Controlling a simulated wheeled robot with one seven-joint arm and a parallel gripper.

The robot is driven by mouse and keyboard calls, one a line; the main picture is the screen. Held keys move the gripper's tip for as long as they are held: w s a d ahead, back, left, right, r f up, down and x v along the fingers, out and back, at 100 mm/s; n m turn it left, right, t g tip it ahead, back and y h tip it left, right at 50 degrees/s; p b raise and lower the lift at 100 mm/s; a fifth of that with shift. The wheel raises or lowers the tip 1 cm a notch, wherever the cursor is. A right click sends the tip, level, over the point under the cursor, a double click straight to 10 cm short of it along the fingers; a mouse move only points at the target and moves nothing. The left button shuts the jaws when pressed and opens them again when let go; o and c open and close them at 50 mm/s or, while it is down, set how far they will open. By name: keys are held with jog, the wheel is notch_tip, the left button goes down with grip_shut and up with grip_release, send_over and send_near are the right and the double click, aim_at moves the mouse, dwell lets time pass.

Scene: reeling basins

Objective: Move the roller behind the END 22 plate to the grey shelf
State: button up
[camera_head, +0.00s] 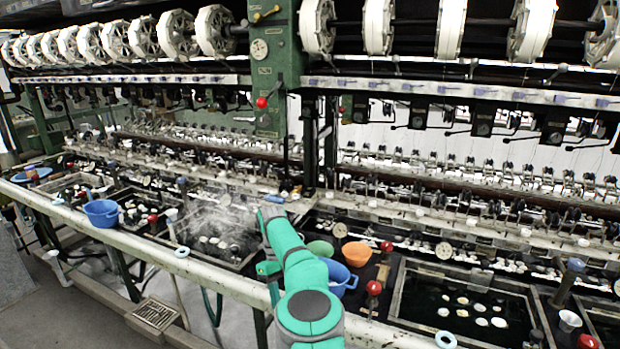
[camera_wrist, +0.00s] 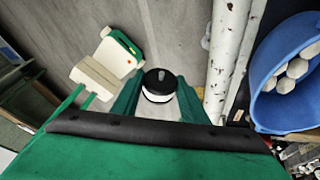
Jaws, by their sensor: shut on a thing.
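A roller with a black top and a white body (camera_wrist: 158,85) is between the two green fingers of my gripper (camera_wrist: 158,98) in the wrist view. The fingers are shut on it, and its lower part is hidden. Below it in the wrist view is a grey floor. In the head view my teal arm reaches forward over the pale front rail; the gripper's fingertips and the roller cannot be made out there. I cannot make out the END 22 plate in either view. I cannot identify the grey shelf with certainty.
A pale rail (camera_wrist: 222,60) and a blue bowl of white cocoons (camera_wrist: 290,75) are right of my gripper. In the head view, an orange bowl (camera_head: 356,254), a blue bowl (camera_head: 102,213) and dark basins (camera_head: 462,310) line the bench. Floor is open at lower left.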

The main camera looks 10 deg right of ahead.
jog(key=shift+w+d+r+m+y, duration=0.15)
jog(key=shift+d+r+m+y, duration=0.15)
jog(key=shift+m, duration=0.5)
jog(key=shift+d+r+m+y, duration=0.4)
jog(key=shift+r+m+y, duration=0.1)
jog(key=shift+m, duration=0.6)
jog(key=shift+w+d+r+m+y, duration=0.1)
jog(key=shift+d+r+m+y, duration=0.1)
jog(key=shift+m, duration=0.35)
jog(key=shift+d+r+m+y, duration=0.1)
jog(key=shift+m+y, duration=0.1)
jog(key=shift+m, duration=0.35)
jog(key=shift+d+r+m, duration=0.1)
jog(key=shift+m, duration=0.3)
jog(key=shift+w+d+r+m+y, duration=0.15)
jog(key=shift+d+m+y, duration=0.1)
jog(key=shift+m+y, duration=0.2)
